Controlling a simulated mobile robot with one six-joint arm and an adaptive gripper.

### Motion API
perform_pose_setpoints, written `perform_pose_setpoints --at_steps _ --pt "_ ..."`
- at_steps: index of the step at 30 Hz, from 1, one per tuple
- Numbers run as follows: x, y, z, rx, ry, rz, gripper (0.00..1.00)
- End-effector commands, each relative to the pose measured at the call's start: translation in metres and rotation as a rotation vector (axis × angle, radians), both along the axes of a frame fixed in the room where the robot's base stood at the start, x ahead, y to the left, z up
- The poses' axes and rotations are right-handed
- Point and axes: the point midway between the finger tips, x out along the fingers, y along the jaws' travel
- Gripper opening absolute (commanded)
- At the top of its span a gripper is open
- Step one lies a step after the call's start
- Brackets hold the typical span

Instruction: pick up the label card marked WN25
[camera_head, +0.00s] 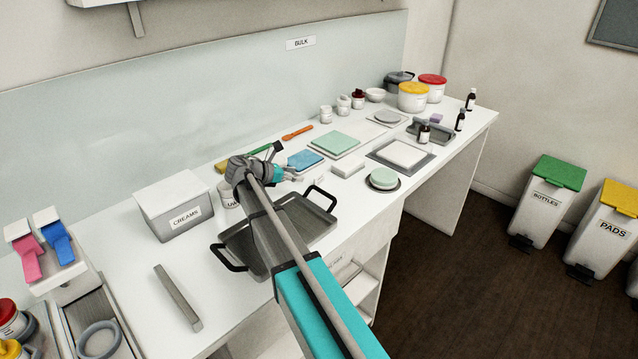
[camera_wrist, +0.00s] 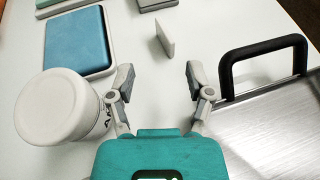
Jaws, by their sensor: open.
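A small pale card (camera_wrist: 165,40) stands upright on the white bench in the wrist view, ahead of my gripper and roughly in line with the gap between its fingers. No marking on it is readable, so I cannot tell whether it says WN25. My gripper (camera_wrist: 160,82) is open and empty, with the card beyond the fingertips and not touched. In the head view my gripper (camera_head: 290,173) is over the bench between the blue pad and the metal tray, and partly hides what is there.
A white lidded jar (camera_wrist: 60,106) is close to the left finger. A blue pad (camera_wrist: 78,40) lies behind it. A metal tray (camera_wrist: 275,125) with a black handle (camera_wrist: 264,62) is close on the right. A CREAMS box (camera_head: 174,205) stands farther left.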

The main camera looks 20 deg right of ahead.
Motion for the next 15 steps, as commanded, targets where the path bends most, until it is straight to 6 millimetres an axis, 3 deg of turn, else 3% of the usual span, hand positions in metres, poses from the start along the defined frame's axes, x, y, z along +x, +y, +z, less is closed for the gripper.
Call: perform_pose_setpoints --at_steps 7,15 --pt "0.002 -0.030 -0.014 0.000 -0.001 0.000 0.67" --pt "0.003 -0.037 -0.015 0.000 0.000 0.001 0.67"
